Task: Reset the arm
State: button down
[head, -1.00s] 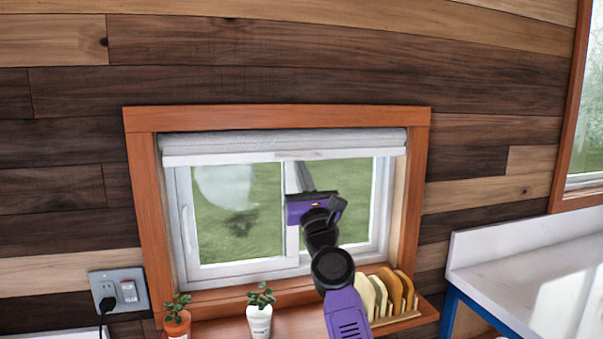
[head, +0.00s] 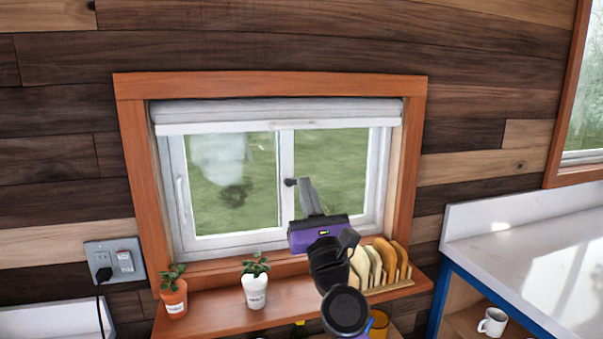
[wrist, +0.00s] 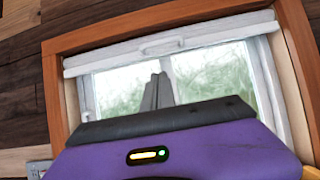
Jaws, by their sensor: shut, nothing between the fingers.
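My gripper (head: 311,197) is raised in front of the window (head: 235,185) in the head view, its fingers together and pointing up and away toward the glass. Nothing shows between the fingers. In the wrist view the closed grey fingers (wrist: 157,92) stand up in front of the window panes, beyond the purple gripper body. My arm comes up from the bottom of the head view and hides part of the shelf.
Below the window, a wooden shelf (head: 213,308) holds two potted plants (head: 174,290) (head: 255,286) and a rack of plates (head: 378,263). A white counter (head: 520,250) stands at right, with a white mug (head: 493,322) under it. An outlet (head: 115,261) is at left.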

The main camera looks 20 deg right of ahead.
jog(key=s+d+f+n+g, duration=0.1)
jog(key=s+d+f+n, duration=0.1)
jog(key=s+f+n, duration=0.95)
jog(key=s+d+f+n+g, duration=0.1)
jog(key=s+f+n, duration=0.7)
jog(key=s+n, duration=0.55)
jog(key=s+f+n+g, duration=0.2)
jog(key=s+f+n, duration=0.1)
jog(key=s, duration=0.7)
jog(key=s+f+n+g, duration=0.3)
jog(key=s+f+n, duration=0.1)
jog(key=s, duration=0.6)
jog(key=s+f+n+g, duration=0.2)
jog(key=s+f+n, duration=0.1)
jog(key=s, duration=0.8)
jog(key=shift+f+n+g, duration=0.4)
jog(key=shift+f, duration=0.45)
